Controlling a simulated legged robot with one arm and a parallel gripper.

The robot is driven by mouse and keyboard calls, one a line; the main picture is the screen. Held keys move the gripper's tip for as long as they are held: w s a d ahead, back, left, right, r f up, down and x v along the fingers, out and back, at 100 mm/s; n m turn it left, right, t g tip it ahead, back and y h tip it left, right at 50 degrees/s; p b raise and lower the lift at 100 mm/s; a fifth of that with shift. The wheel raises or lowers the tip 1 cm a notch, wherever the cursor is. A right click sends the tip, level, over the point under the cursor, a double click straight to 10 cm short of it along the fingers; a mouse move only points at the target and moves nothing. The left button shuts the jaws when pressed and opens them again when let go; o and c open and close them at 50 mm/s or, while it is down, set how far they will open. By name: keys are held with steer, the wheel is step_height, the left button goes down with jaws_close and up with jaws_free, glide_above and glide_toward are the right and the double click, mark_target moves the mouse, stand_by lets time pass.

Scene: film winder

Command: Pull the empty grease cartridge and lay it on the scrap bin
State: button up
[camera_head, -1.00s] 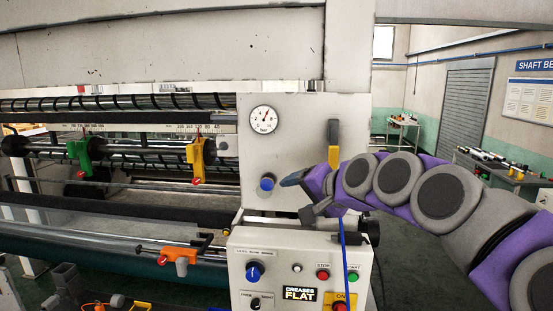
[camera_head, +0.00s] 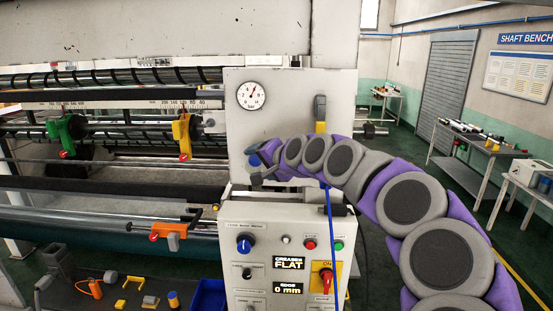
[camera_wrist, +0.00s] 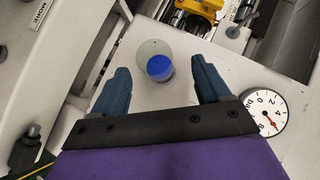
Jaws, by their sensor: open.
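My gripper (camera_head: 258,164) is open in front of the machine's pale end panel, below the gauge. In the wrist view its two fingers (camera_wrist: 158,65) stand on either side of a round blue-ended part (camera_wrist: 160,67) with a grey disc behind it; no contact shows. That blue part (camera_head: 253,160) is mostly hidden by my gripper in the head view. I cannot tell whether it is the grease cartridge; nothing is labelled so. A blue open bin (camera_head: 208,297) stands at the lower left of the control box; I cannot tell whether it is the scrap bin.
The gauge (camera_head: 251,95) and a grey-and-yellow lever (camera_head: 320,114) are close to my gripper. The control box (camera_head: 284,253) is below, with a blue cable (camera_head: 329,235) in front. Small tools lie on a dark surface (camera_head: 110,295) at lower left. A workbench (camera_head: 476,150) stands at right.

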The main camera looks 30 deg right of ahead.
mark_target(259, 162)
steer(key=x, duration=0.3)
steer(key=shift+a, duration=0.1)
steer(key=shift+w+d+f, duration=0.3)
steer(key=shift+w+d, duration=0.25)
steer(key=shift+d, duration=0.1)
steer(key=shift+w+d+f, duration=0.15)
steer(key=shift+w+d, duration=0.05)
steer(key=shift+d, duration=0.45)
steer(key=shift+a, duration=0.6)
steer(key=shift+c, duration=0.3)
steer(key=shift+a, duration=0.55)
steer(key=shift+c, duration=1.4)
steer(key=c, duration=0.3)
steer(key=shift+s+d, duration=0.15)
steer(key=shift+d, duration=0.3)
steer(key=c, duration=0.4)
